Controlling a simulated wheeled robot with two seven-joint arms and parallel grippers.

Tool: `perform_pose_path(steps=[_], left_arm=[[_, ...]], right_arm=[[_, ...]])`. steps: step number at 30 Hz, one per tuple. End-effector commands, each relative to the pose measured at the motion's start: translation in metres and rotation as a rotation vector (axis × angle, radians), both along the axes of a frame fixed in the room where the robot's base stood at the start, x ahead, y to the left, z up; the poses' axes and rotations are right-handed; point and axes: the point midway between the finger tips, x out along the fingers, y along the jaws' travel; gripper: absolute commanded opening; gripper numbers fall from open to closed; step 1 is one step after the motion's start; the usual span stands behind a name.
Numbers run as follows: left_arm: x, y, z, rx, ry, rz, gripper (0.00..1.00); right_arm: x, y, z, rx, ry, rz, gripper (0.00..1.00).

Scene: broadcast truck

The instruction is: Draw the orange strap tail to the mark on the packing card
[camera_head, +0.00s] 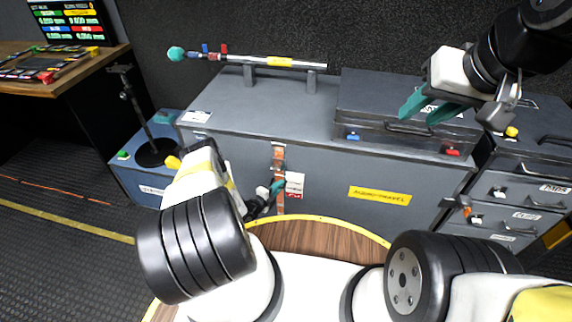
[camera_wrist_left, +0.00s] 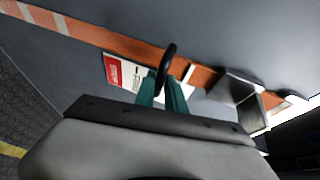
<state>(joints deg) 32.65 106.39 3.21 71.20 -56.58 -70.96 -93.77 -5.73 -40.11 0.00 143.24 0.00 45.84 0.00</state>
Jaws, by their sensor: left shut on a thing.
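The orange strap (camera_head: 279,160) runs down the front of the large grey trunk (camera_head: 330,165). In the left wrist view the orange strap (camera_wrist_left: 90,38) crosses the trunk face and passes behind a black ring (camera_wrist_left: 168,62). My left gripper (camera_head: 277,187) is at the strap beside the packing card; its teal fingers (camera_wrist_left: 163,92) are shut on the ring. The white and red packing card (camera_head: 295,185) is just right of the strap; it also shows in the left wrist view (camera_wrist_left: 122,72), partly hidden by my fingers. I cannot make out its mark. My right gripper (camera_head: 430,107) is open and empty above the trunk's right part.
A grey case (camera_head: 375,100) lies on the trunk under my right gripper. A silver tube with a teal tip (camera_head: 270,61) rests on stands at the back. A blue box (camera_head: 140,185) with a black stand is left. Drawers (camera_head: 520,190) stand right. A grey buckle (camera_wrist_left: 240,87) sits on the strap.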

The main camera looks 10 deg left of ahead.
Motion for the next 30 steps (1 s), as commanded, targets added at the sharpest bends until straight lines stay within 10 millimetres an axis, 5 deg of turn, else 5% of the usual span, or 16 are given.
perform_pose_path(steps=[26,30], left_arm=[[-0.004,0.001,-0.005,0.004,0.011,-0.002,0.0],[-0.017,0.001,-0.017,0.005,0.014,-0.001,0.0]], right_arm=[[0.0,0.0,0.0,0.0,0.0,0.0,0.36],[0.0,0.0,0.0,0.0,-0.001,0.0,0.36]])
